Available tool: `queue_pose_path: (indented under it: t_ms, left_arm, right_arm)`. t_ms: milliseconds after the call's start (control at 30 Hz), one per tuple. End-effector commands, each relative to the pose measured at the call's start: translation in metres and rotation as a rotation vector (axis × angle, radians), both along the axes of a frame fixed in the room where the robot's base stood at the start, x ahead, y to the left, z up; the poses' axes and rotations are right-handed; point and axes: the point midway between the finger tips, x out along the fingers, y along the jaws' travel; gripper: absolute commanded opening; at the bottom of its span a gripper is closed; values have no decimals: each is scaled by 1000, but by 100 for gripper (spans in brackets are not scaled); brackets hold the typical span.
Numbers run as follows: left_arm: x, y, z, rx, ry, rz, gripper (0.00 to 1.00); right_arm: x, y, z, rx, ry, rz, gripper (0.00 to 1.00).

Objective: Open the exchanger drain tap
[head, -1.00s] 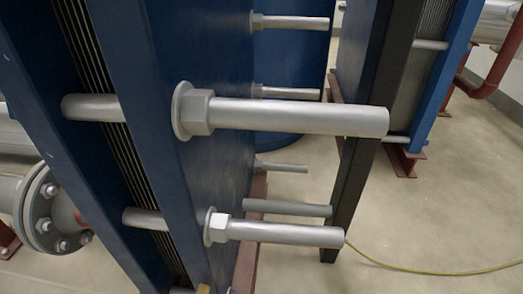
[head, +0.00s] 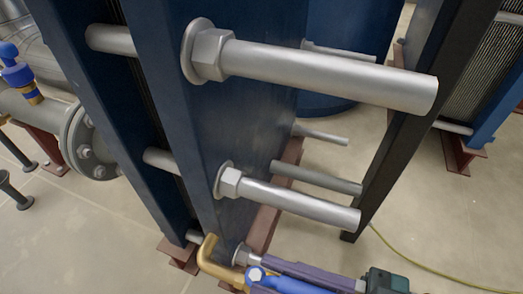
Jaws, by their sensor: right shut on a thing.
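The drain tap shows low in the head view as a brass elbow (head: 208,257) at the foot of the blue exchanger plate (head: 205,155). A blue lever (head: 285,285) runs right from the tap's body, and its far end is cut off by the bottom edge. My right gripper (head: 305,278) comes in from the lower right, with a purple finger lying along the far side of the lever. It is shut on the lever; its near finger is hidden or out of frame. My left gripper is not in view.
Thick grey tie bars with nuts (head: 325,77) (head: 295,203) stick out to the right above the tap and gripper. A black upright (head: 400,165) stands behind them. Another blue-handled valve (head: 18,72) sits on the pipe at left. A yellow-green hose lies on the floor at right.

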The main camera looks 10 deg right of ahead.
Motion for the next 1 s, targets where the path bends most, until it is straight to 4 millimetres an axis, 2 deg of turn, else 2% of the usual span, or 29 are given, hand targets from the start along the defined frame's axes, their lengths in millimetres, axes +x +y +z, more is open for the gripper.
queue_pose_path:
  t_ms: [400,433,667,1000]
  left_arm:
    - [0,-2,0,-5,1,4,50]
    - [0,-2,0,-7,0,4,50]
    - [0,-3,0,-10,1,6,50]
    - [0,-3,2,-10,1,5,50]
  right_arm:
    - [-1,0,-3,-8,4,7,0]
    - [-1,0,-3,-8,4,7,29]
    - [-1,0,-1,-5,2,7,55]
    - [-3,-4,-1,-3,2,6,56]
